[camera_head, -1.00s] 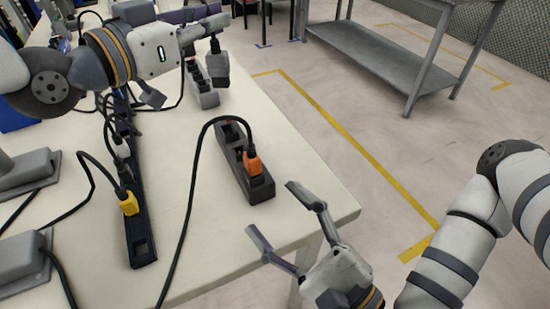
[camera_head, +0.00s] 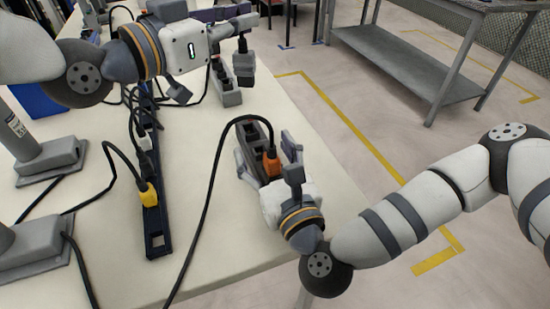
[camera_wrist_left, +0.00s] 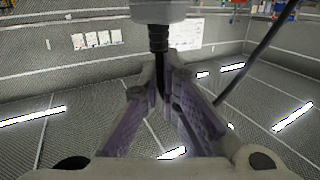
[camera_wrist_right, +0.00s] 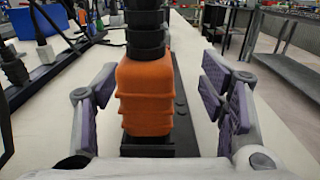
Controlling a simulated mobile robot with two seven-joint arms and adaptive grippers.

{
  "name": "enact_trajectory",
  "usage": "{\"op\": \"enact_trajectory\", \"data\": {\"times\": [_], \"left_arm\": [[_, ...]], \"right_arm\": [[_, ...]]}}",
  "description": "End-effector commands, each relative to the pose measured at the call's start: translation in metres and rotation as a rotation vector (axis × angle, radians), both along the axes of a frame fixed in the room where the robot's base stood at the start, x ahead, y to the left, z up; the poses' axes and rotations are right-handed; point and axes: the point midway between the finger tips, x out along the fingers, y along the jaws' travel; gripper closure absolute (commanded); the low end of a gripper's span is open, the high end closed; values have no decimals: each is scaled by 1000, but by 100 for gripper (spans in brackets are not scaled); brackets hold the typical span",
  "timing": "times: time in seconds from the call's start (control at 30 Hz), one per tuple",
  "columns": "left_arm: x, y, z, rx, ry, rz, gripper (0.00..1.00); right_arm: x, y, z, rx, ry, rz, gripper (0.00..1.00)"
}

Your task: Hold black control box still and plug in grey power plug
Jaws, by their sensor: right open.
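The black control box (camera_head: 254,134) lies on the table near its right edge, with an orange plug (camera_head: 270,162) standing in it. My right gripper (camera_head: 266,152) is open, with one finger on each side of the box. In the right wrist view the orange plug (camera_wrist_right: 146,92) stands between the spread fingers, apart from both. The grey power plug (camera_head: 243,66) hangs upright below my left gripper (camera_head: 247,22), by the far grey socket box. In the left wrist view the fingers (camera_wrist_left: 165,78) are shut on its black cable sleeve (camera_wrist_left: 158,40); its grey body (camera_wrist_left: 155,10) shows at the top.
A grey socket box (camera_head: 228,92) stands farther back on the table (camera_head: 205,270). A long black power strip (camera_head: 155,225) with a yellow plug (camera_head: 148,195) lies to the left. The orange plug's black cable loops across the table. A metal shelf (camera_head: 400,70) stands beyond the aisle.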

Motion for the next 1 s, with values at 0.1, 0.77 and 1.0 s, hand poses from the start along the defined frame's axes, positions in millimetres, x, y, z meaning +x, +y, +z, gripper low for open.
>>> {"op": "enact_trajectory", "data": {"times": [0.1, 0.77, 1.0], "left_arm": [[0, 0, 0, 0, 0, 0, 100], [0, 0, 0, -1, -1, 0, 100], [40, 5, 37, 8, -14, -36, 100]], "right_arm": [[3, 1, 0, 1, 0, 0, 35], [3, 1, 0, -1, 0, 0, 100], [2, 1, 0, -1, 1, 0, 100]]}}
